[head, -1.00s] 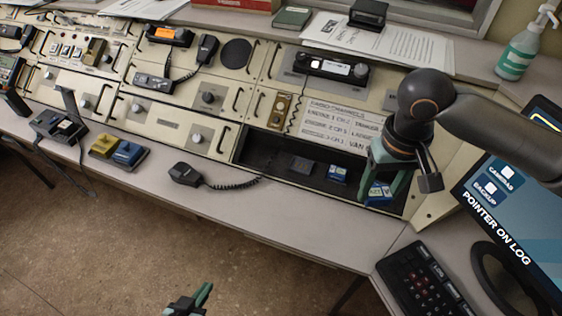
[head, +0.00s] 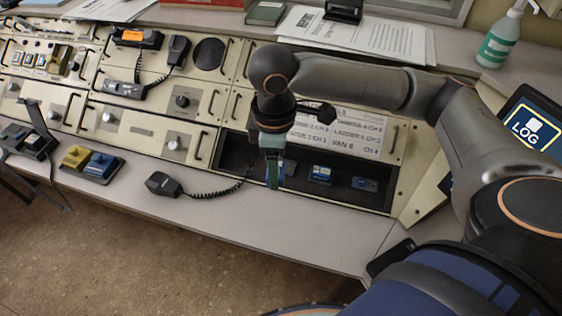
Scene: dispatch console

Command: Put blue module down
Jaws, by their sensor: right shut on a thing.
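My right gripper (head: 273,180) hangs over the left part of the dark open bay (head: 232,160) in the console, fingers pointing down. It is shut on the blue module (head: 271,168), which shows only as a narrow blue strip between the greenish fingers. Whether the module touches the bay floor cannot be told. To the right in the bay are a dark module (head: 290,168), partly behind the gripper, a blue module with a pale label (head: 320,174), and a dark block with a little blue (head: 365,184). My left gripper is out of view.
A hand microphone (head: 163,184) with a coiled cord lies on the desk ledge, left of the bay. Yellow and blue blocks (head: 103,167) sit farther left. The ledge in front of the bay is clear. A monitor (head: 533,125) stands at the right.

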